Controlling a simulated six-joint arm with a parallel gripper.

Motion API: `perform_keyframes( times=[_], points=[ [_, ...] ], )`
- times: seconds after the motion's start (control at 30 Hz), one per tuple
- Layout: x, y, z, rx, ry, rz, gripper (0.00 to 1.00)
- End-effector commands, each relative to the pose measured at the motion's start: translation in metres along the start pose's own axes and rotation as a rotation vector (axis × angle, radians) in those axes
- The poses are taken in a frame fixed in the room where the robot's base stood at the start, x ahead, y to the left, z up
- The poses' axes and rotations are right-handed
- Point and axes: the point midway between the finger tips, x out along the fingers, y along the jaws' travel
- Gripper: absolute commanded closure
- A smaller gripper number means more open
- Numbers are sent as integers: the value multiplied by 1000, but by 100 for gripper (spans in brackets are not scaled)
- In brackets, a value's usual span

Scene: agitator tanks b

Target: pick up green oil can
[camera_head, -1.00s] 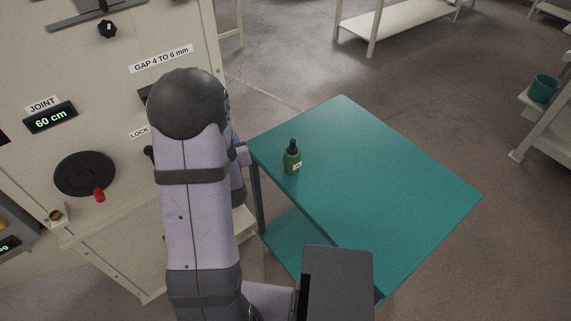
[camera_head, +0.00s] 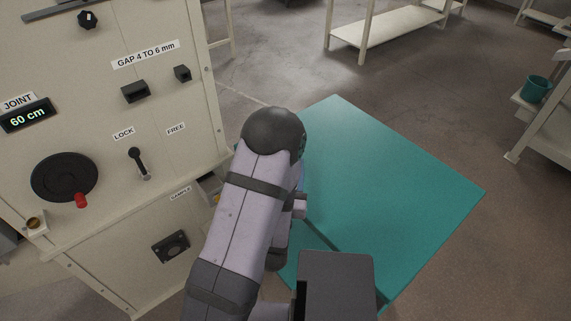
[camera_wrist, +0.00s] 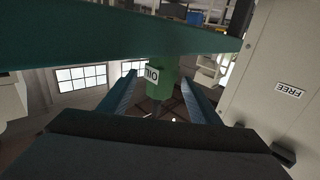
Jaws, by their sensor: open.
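The green oil can (camera_wrist: 158,84) shows in the wrist view with its white OIL label upside down. It stands out ahead of my gripper (camera_wrist: 158,76), lined up between the two fingertips. The fingers are open, one on each side of the can, with no contact visible. I cannot tell how deep the can is between them. In the head view my arm hides the can and the fingers. The teal table (camera_head: 400,195) shows to the right of my arm, and its dark teal surface (camera_wrist: 90,40) crosses the top of the wrist view.
A cream machine panel (camera_head: 190,125) with a black lever (camera_head: 138,162), a round handwheel (camera_head: 64,177) and a display stands left of my arm. The visible tabletop is clear. A shelf with a teal bucket (camera_head: 536,89) is at far right.

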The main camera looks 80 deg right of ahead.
Motion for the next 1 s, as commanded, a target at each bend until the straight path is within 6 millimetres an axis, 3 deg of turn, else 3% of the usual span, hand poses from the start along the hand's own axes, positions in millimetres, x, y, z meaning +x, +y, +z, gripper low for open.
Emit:
perform_keyframes(
  times=[1.0],
  points=[
    [22,0,0,0,0,-1,43]
  ],
)
